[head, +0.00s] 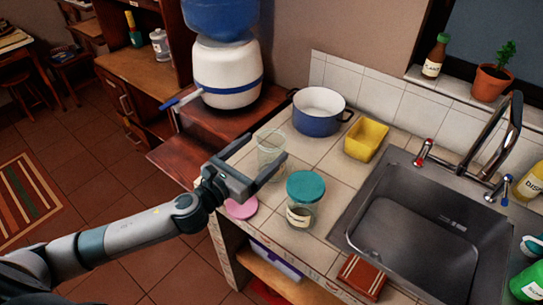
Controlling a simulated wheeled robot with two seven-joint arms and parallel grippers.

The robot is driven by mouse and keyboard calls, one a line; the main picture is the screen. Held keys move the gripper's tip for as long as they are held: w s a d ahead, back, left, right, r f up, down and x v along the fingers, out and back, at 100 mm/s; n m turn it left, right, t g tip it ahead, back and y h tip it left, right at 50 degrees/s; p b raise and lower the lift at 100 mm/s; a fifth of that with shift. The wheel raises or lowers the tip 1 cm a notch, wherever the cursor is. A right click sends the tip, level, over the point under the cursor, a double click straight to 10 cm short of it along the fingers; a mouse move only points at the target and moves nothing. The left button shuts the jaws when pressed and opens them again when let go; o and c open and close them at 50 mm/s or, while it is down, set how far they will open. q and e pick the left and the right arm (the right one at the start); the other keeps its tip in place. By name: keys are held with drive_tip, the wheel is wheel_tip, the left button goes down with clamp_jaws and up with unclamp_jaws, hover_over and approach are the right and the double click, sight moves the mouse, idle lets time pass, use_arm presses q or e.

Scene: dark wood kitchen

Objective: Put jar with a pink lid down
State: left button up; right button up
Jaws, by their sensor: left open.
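A clear glass jar (271,146) stands upright on the tiled counter, left of the sink, with no lid visible on it. A flat pink lid (241,209) lies at the counter's front left edge, partly hidden by my gripper. My left gripper (266,147) is open, with its fingers spread around or just in front of the clear jar; I cannot tell whether they touch it. A second glass jar with a teal lid (306,186) stands to the right, close to the gripper. My right gripper is not in view.
A blue and white pot (319,111) and a yellow container (366,139) stand behind. The steel sink (415,235) takes up the right side. A red-brown block (361,275) lies near the front edge. Some tiles between jars and sink are clear.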

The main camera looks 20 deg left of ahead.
sight(279, 133)
use_arm(q)
drive_tip(key=shift+w+d+r+p, duration=0.15)
drive_tip(key=shift+w+r+p, duration=0.05)
drive_tip(key=shift+w+p, duration=0.45)
drive_tip(key=p+x, duration=0.1)
drive_tip(key=x, duration=0.2)
drive_tip(key=shift+w, duration=0.1)
drive_tip(key=shift+w+d+f, duration=0.1)
drive_tip(key=shift+w+f, duration=0.05)
drive_tip(key=shift+w, duration=0.2)
drive_tip(key=c, duration=2.1)
drive_tip(key=shift+r, duration=5.05)
drive_tip(key=shift+c, duration=0.2)
